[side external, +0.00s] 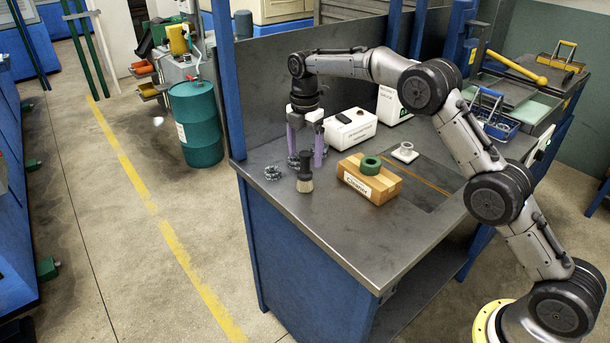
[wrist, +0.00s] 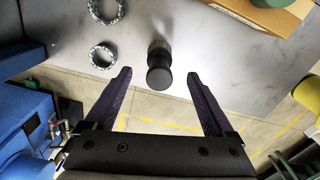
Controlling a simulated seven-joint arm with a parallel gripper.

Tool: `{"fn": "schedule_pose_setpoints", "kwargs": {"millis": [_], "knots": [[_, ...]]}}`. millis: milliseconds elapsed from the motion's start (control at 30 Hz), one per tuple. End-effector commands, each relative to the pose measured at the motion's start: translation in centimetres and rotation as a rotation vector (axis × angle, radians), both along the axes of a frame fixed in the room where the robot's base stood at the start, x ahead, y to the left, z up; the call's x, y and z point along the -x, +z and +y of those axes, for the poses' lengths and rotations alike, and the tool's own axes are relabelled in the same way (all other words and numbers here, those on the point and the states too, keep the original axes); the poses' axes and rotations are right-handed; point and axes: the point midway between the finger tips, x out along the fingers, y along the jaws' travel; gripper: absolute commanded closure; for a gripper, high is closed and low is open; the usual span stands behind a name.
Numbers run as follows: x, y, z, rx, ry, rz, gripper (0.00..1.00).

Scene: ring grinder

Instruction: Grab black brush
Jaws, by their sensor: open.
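The black brush (side external: 305,171) stands upright on the grey workbench near its left end, black handle up and pale bristles down. My gripper (side external: 306,161) points down with its two purple fingers apart, just behind or around the handle's top in the side view; the exact depth is hard to tell. In the wrist view the round black end of the brush (wrist: 159,75) lies between the fingertips of my open gripper (wrist: 159,75), with gaps on both sides. No contact shows.
Metal rings (wrist: 102,54) lie left of the brush. A white box (side external: 350,128) stands behind. The bench's front edge is close to the brush.

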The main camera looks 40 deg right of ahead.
Motion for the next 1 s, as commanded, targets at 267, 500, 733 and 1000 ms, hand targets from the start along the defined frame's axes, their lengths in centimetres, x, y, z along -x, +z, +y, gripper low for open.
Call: {"fn": "schedule_pose_setpoints", "kwargs": {"millis": [267, 500, 733, 1000], "knots": [[0.0, -2.9, 0.0, 0.000, 0.000, 0.000, 0.12], [0.0, -5.6, -0.1, 0.000, 0.000, 0.003, 0.12], [-0.1, -7.9, -0.1, 0.000, 0.000, 0.000, 0.12], [-0.1, -8.1, -0.1, 0.000, 0.000, -0.002, 0.15]]}}
